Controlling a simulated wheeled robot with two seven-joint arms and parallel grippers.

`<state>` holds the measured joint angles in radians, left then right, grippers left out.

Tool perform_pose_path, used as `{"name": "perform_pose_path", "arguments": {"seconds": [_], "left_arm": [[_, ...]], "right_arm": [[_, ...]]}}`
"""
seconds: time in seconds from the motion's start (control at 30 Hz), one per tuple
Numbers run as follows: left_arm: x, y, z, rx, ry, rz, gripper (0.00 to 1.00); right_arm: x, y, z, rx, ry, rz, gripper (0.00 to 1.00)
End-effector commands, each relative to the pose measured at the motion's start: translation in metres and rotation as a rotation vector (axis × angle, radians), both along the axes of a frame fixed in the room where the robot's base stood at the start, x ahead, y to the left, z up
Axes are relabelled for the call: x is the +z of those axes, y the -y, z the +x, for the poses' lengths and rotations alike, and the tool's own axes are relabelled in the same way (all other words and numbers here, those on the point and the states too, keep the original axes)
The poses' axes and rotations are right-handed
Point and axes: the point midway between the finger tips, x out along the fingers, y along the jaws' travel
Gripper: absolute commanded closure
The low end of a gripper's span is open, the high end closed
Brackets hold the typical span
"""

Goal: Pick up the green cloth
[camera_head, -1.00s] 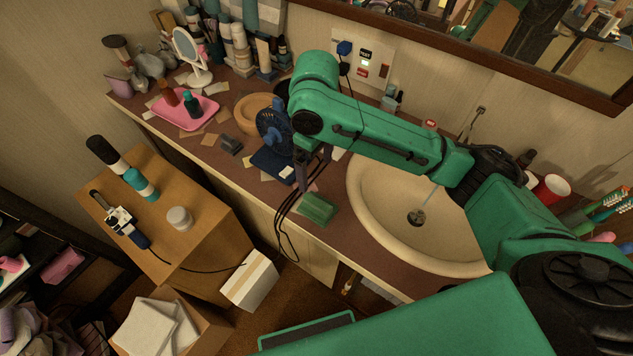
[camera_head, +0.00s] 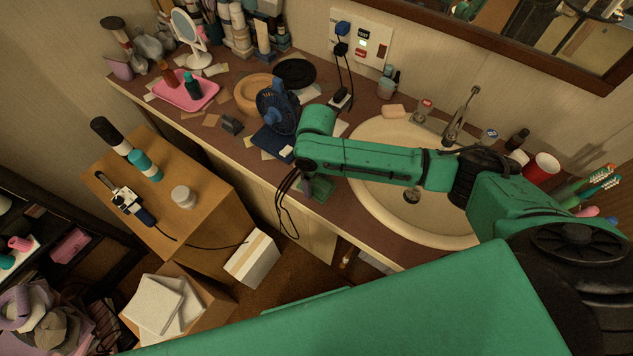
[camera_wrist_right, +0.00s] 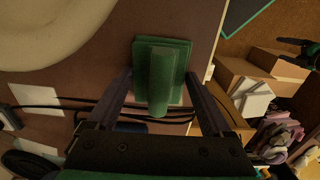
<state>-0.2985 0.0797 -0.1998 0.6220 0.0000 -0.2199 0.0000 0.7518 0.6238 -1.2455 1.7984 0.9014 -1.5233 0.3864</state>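The green cloth (camera_head: 321,187) lies folded near the front edge of the brown counter, left of the sink, partly hidden by my right arm. In the wrist view the green cloth (camera_wrist_right: 163,58) sits between the two spread fingers, with a raised fold running toward the gripper. My right gripper (camera_wrist_right: 158,77) is open and points down at the cloth. In the head view my right gripper (camera_head: 307,187) is mostly hidden under its own arm. I cannot tell whether the fingers touch the cloth.
The sink (camera_head: 375,205) is right of the cloth. A blue fan (camera_head: 278,108) stands behind it on the left, and black cables (camera_head: 285,208) hang over the counter edge nearby. A pink tray (camera_head: 187,92) with bottles is farther left. A wooden cabinet (camera_head: 205,215) stands below.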

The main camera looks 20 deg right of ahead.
Motion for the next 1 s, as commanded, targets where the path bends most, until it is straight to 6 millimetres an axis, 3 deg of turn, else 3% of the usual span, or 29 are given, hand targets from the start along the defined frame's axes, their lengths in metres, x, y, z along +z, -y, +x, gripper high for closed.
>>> {"name": "perform_pose_path", "arguments": {"seconds": [0.03, 0.1, 0.37, 0.53, 0.67, 0.9, 1.0], "left_arm": [[0.0, 0.0, -0.001, 0.0, -0.001, 0.0, 0.13], [0.0, 0.0, -0.001, 0.0, -0.001, 0.0, 0.13], [0.0, 0.0, -0.002, 0.0, -0.004, 0.001, 0.13], [-0.001, -0.001, -0.002, 0.0, -0.004, 0.001, 0.13], [-0.003, -0.001, -0.003, 0.0, -0.005, 0.001, 0.13], [-0.007, -0.001, -0.003, 0.0, -0.005, 0.001, 0.13], [-0.007, -0.001, -0.003, -0.001, -0.005, 0.001, 0.13]], "right_arm": [[0.0, 0.0, 0.0, 0.0, 0.001, -0.001, 0.46], [0.0, 0.0, 0.0, 0.0, 0.001, -0.001, 0.7], [0.002, 0.0, 0.001, 0.0, 0.001, 0.0, 0.7], [0.017, 0.0, 0.001, 0.0, 0.003, 0.001, 0.7], [0.048, -0.001, 0.002, 0.0, 0.005, 0.003, 0.7], [0.139, -0.001, 0.002, 0.001, 0.008, 0.003, 0.7], [0.169, -0.001, 0.002, 0.0, 0.006, 0.002, 0.7]]}}
